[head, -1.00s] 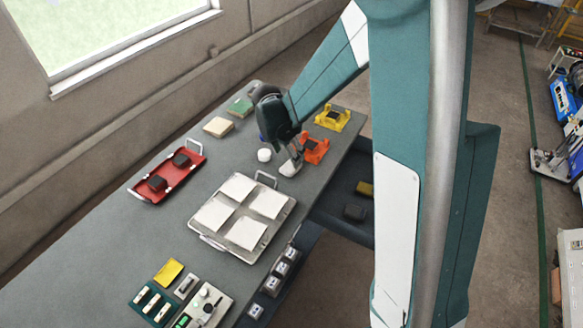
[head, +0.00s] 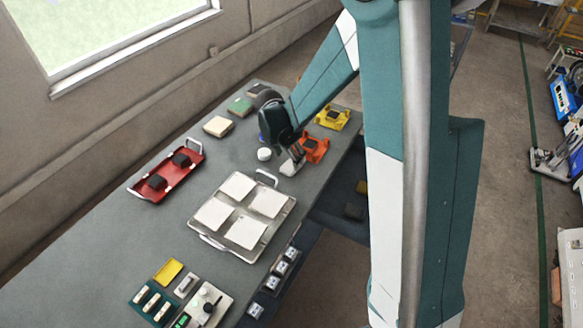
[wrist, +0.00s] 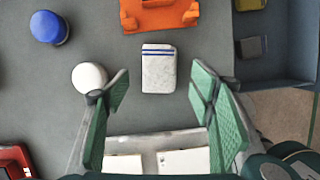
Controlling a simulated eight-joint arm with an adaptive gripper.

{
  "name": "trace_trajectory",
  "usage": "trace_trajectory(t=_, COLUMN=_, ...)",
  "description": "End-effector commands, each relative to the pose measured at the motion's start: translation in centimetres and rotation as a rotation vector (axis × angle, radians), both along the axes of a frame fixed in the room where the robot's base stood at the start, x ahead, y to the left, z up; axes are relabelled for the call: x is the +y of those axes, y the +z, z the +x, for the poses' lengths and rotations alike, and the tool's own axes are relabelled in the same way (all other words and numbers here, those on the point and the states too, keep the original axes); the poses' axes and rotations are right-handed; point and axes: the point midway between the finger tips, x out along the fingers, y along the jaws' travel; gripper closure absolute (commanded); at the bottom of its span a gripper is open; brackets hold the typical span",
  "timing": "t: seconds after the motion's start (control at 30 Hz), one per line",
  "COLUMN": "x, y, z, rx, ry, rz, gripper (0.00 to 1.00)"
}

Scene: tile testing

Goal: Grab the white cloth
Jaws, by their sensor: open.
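The white cloth (wrist: 158,69) is a small folded pad with blue stripes near one end. It lies flat on the grey table in the wrist view, just beyond and between my open fingers. In the head view the white cloth (head: 291,167) shows partly below my gripper (head: 296,152), next to the orange holder. In the wrist view my gripper (wrist: 160,88) has its two green-padded fingers spread wide, with nothing between them. Whether the fingertips are above the table or touching it is hard to tell.
An orange holder (wrist: 160,14) lies just past the cloth. A round white lid (wrist: 89,78) is close to the left finger, and a blue-topped round container (wrist: 48,27) is farther left. A metal tray (head: 218,249) with white tiles is nearby. The table edge is at right.

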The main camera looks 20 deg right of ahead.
Motion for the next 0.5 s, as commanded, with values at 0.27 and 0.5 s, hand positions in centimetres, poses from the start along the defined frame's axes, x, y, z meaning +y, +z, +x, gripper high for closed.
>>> trace_trajectory(t=0.27, x=-0.1, y=-0.6, z=0.1, rx=0.000, ry=0.000, rz=0.000, gripper=0.45)
trace_trajectory(t=0.5, x=-0.5, y=-2.7, z=0.5, rx=0.000, ry=0.000, rz=0.000, gripper=0.45)
